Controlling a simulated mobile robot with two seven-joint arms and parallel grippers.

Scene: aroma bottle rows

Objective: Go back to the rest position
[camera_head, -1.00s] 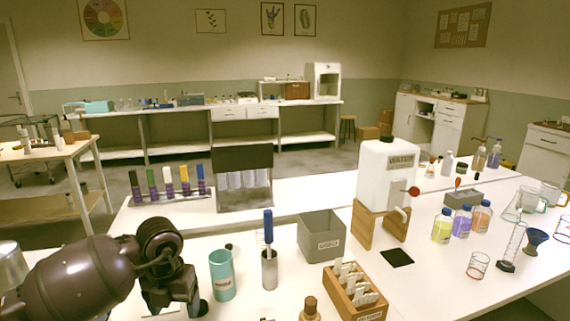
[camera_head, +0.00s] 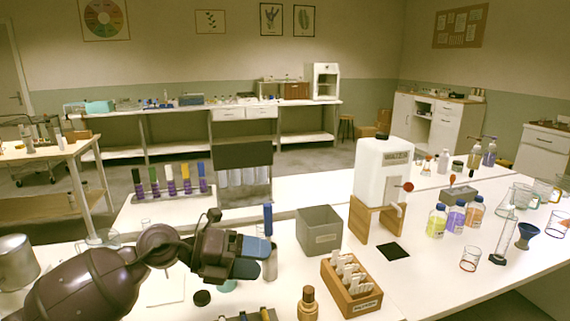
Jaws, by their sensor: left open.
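My left gripper (camera_head: 262,258) is in the camera_head view at lower centre-left, with its blue-grey finger pads pointing right. Its jaws are apart, and I see nothing held between them. It overlaps the front of the blue-handled tool in its metal holder (camera_head: 270,267); I cannot tell whether they touch. The teal cup (camera_head: 228,286) is mostly hidden behind the gripper. My right gripper is not in view.
A grey bin (camera_head: 319,231), a wooden box of white packets (camera_head: 351,286) and a brown bottle (camera_head: 308,304) stand right of the gripper. A white dispenser (camera_head: 383,172) stands beyond. A rack of coloured-cap tubes (camera_head: 170,194) is behind. A metal pot (camera_head: 14,263) stands at left.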

